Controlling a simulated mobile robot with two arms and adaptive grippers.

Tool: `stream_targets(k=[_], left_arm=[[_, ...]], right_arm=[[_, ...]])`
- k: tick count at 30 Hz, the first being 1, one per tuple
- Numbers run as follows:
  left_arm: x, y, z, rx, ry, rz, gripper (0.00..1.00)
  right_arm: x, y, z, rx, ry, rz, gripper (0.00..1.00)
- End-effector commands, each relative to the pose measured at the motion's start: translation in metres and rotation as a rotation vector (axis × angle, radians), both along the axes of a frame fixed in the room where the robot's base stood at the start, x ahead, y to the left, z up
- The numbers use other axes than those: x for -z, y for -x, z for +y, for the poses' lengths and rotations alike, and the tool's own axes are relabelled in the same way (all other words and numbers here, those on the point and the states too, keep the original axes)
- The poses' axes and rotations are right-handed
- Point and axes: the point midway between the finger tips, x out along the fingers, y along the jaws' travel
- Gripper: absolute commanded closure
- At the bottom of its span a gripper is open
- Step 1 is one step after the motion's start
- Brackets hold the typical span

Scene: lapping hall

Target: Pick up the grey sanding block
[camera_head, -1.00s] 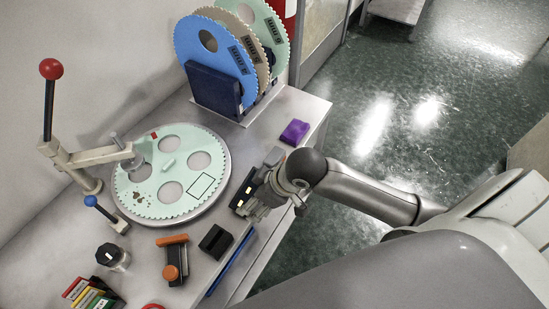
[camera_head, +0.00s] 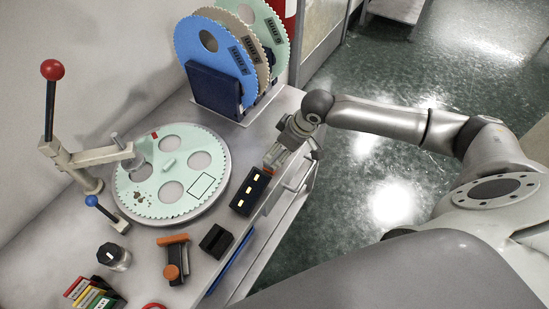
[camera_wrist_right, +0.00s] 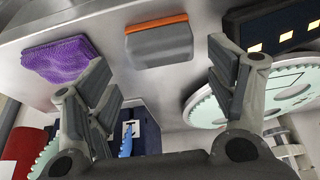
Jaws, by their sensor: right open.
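The grey sanding block (camera_wrist_right: 160,45), with an orange edge, lies on the metal bench in the right wrist view. It sits ahead of my right gripper (camera_wrist_right: 158,58), between the lines of its two spread fingers and apart from them. The right gripper is open and empty. In the head view the right gripper (camera_head: 277,157) is over the bench's right edge and hides most of the block. My left gripper is not in view.
A black box with yellow marks (camera_head: 243,203) lies beside the right gripper. A purple pad (camera_wrist_right: 60,60) is on the block's other side. The round lapping plate (camera_head: 205,186) is left of the gripper, and upright toothed discs (camera_head: 207,65) stand behind.

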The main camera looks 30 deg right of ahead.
Motion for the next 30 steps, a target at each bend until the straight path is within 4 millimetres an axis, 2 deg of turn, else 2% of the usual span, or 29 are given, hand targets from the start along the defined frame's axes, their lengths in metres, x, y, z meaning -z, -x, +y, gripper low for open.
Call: stream_targets(k=[7, 15, 25, 30], left_arm=[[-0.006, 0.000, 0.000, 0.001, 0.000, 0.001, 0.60], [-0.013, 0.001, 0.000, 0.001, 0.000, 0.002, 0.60], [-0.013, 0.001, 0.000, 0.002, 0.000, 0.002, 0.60], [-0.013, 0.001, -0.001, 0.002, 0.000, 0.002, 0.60]], right_arm=[[0.017, -0.005, 0.005, -0.001, 0.000, 0.001, 0.22], [0.049, -0.016, 0.011, -0.001, 0.000, 0.000, 0.22], [0.056, -0.018, 0.012, -0.003, 0.000, -0.001, 0.22], [0.056, -0.018, 0.012, -0.002, 0.000, -0.001, 0.43]])
